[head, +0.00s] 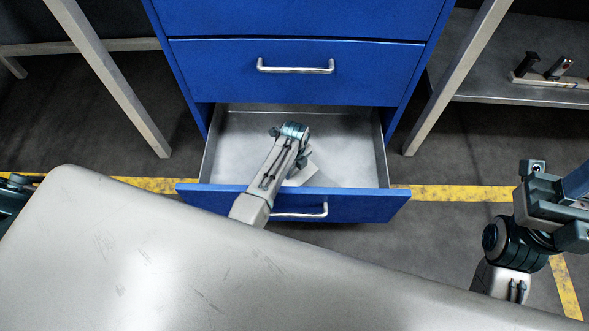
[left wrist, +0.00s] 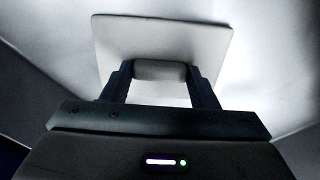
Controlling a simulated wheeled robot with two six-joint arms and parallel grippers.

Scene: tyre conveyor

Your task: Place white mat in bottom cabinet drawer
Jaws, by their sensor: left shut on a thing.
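The white mat (left wrist: 215,45) is a pale, flat square with a thicker raised block on its near side. My left gripper (left wrist: 158,80) is shut on that block, one finger on each side. In the head view my left arm reaches over the drawer front into the open bottom drawer (head: 345,130) of the blue cabinet. The mat (head: 304,174) shows there as a pale patch beside the wrist, inside the drawer's outline. The arm hides my left fingertips and much of the mat. I cannot tell whether the mat touches the drawer floor. My right wrist (head: 545,210) is at the right, its fingers unclear.
The blue cabinet's upper drawer (head: 295,85) is closed above the open one. A grey table (head: 130,255) fills the front left. Pale table legs stand on both sides of the cabinet. A metal shelf (head: 500,80) with small parts is at right.

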